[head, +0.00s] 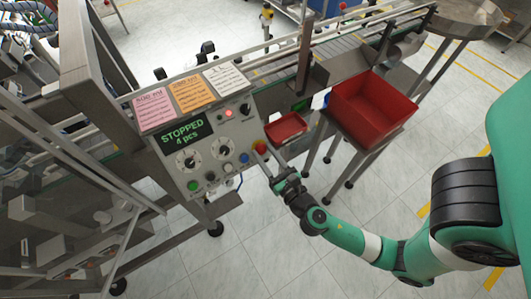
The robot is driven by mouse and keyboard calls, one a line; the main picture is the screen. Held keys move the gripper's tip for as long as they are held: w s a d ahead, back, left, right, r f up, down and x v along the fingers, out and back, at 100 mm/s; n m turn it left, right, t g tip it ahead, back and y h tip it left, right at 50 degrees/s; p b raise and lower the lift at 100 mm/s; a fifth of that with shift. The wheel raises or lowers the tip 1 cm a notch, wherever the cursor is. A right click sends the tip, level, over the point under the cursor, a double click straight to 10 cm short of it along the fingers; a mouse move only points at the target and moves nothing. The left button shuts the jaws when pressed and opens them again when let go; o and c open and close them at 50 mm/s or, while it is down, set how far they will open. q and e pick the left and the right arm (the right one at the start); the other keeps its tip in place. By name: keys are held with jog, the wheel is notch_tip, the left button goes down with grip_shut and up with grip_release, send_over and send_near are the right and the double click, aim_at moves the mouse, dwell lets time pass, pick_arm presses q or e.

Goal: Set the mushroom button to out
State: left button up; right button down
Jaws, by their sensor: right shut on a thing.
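The mushroom button (261,147) is a small red knob at the right edge of the grey control panel (214,179). My right gripper (263,158) reaches it from the lower right, with its fingertips at the button. It is shut on the button, and the fingers partly hide it. Whether the button sits in or out is too small to tell. The panel's display (186,133) reads "STOPPED 4 pcs". My left gripper is not in view.
The panel also carries dials (223,150), a green button (194,186), a blue button (244,158) and a lit red lamp (228,113). A small red tray (300,119) and a large red bin (348,112) stand to the right. A conveyor (340,47) runs behind.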

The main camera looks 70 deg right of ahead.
jog(key=shift+s+a+r+p, duration=0.25)
jog(key=shift+s+r+p, duration=0.05)
jog(key=shift+r+p, duration=0.3)
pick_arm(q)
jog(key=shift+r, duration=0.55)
pick_arm(e)
jog(key=shift+f, duration=0.15)
jog(key=shift+c, duration=2)
grip_release()
jog(key=shift+s+a, duration=0.1)
